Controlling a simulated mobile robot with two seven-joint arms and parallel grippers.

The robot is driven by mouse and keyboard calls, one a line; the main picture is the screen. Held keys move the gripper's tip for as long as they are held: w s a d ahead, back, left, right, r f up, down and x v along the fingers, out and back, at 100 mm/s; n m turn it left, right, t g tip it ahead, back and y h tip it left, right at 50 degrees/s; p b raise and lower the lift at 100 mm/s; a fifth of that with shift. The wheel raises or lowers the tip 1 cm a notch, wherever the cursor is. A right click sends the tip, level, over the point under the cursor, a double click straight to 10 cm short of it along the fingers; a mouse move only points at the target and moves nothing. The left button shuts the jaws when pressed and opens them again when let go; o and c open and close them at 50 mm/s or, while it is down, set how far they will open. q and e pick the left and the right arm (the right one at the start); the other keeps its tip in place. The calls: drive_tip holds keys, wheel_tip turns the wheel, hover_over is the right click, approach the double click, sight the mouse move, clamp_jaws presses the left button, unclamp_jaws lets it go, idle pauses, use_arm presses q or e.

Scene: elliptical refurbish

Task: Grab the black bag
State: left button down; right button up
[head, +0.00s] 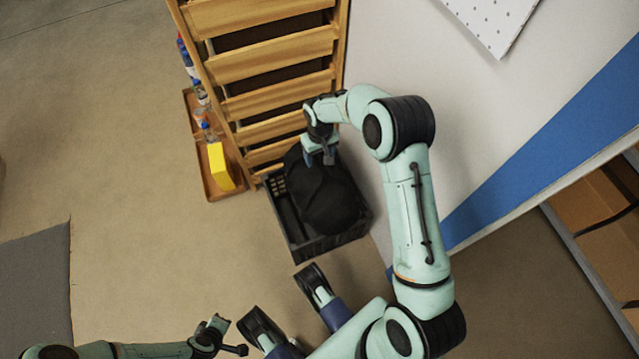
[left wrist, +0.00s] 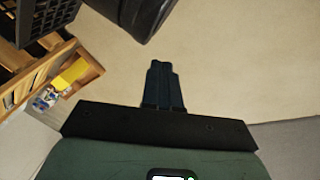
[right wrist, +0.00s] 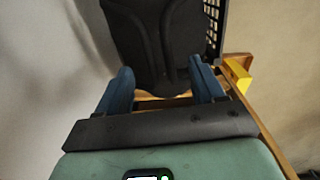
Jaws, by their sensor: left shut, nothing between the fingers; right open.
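The black bag (head: 325,200) sits in a black crate (head: 312,252) on the floor at the foot of a wooden shelf, bulging above the rim. My right gripper (head: 320,160) is over the bag's far end, fingers pointing down. In the right wrist view the fingers (right wrist: 158,88) are open with the bag (right wrist: 150,40) just beyond them; I cannot tell whether they touch it. My left gripper (left wrist: 165,75) is shut and empty, away from the bag, at the bottom left of the head view (head: 220,325).
The wooden shelf (head: 275,65) stands behind the crate. A low wooden tray (head: 205,170) with a yellow box (head: 220,166) and bottles lies left of it. A white wall with a blue stripe (head: 540,165) is close on the right. The floor on the left is clear.

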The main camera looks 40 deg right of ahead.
sight(320, 162)
wheel_tip(320, 162, down, 5)
drive_tip(key=shift+s+f+b, duration=0.1)
drive_tip(key=shift+b, duration=0.75)
clamp_jaws()
use_arm(q)
drive_tip(key=shift+g, duration=0.6)
drive_tip(key=s+f, duration=0.3)
drive_tip(key=shift+s+a, duration=0.2)
